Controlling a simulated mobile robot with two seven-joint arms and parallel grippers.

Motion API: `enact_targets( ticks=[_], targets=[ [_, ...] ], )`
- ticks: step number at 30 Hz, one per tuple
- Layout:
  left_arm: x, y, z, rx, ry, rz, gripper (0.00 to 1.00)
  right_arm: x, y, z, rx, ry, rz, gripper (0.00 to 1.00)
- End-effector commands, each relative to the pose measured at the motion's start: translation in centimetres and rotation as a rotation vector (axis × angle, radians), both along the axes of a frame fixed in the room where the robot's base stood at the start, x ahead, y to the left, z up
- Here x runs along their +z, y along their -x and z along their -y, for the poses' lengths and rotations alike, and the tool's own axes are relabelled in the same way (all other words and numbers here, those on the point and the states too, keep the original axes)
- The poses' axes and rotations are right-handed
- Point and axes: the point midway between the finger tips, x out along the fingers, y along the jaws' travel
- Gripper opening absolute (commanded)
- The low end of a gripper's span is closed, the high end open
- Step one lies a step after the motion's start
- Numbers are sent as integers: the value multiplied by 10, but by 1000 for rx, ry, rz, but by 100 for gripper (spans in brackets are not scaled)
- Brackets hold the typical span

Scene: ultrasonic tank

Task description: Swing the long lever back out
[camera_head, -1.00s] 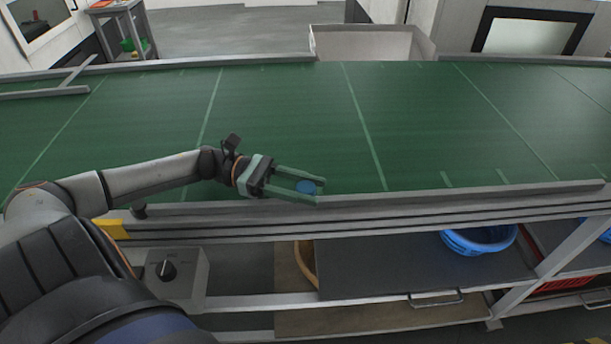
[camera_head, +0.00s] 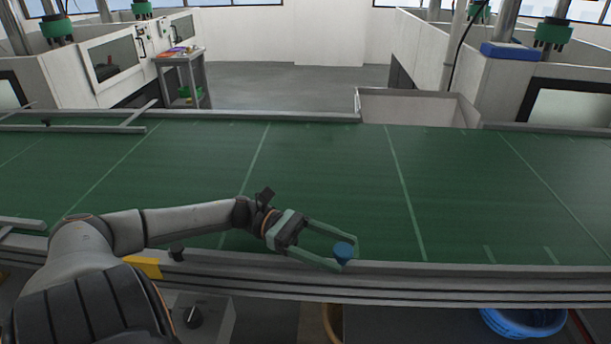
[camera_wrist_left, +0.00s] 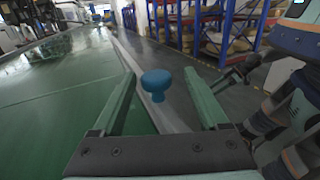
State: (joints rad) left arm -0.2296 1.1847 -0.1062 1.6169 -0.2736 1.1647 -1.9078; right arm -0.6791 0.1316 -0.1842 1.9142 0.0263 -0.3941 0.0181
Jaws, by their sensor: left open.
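My left gripper (camera_head: 350,250) is open at the conveyor's near edge. Its two green fingers straddle a round blue knob (camera_head: 343,251), close to their tips in the head view. In the left wrist view the knob (camera_wrist_left: 156,84) stands upright on a short stem, with gaps to both fingers. Whether the knob belongs to the long lever is unclear; no lever arm shows beneath it. A thin grey bar (camera_head: 139,114) slants at the far left rail, and another (camera_head: 20,224) lies at the near left edge. I cannot make out my right gripper.
The green conveyor belt (camera_head: 320,180) is bare around the gripper. A grey near rail (camera_head: 480,272) runs below it. A pale bin (camera_head: 415,107) stands beyond the far rail. A control box with a black dial (camera_head: 193,317) and a blue basket (camera_head: 525,320) are below.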

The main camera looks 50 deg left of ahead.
Motion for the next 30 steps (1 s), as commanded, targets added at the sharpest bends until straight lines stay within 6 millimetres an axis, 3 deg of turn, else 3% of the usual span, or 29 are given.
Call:
enact_targets(
  ticks=[9, 15, 30],
  targets=[
    [-2, 23, -66, 2, -1, -3, 77, -6, 0, 0, 0, 0, 0, 71],
    [-1, 33, -93, 0, -1, -1, 77, -9, 0, 0, 0, 0, 0, 71],
    [0, 36, -100, -3, 0, -1, 77, -9, 0, 0, 0, 0, 0, 71]
  ],
)
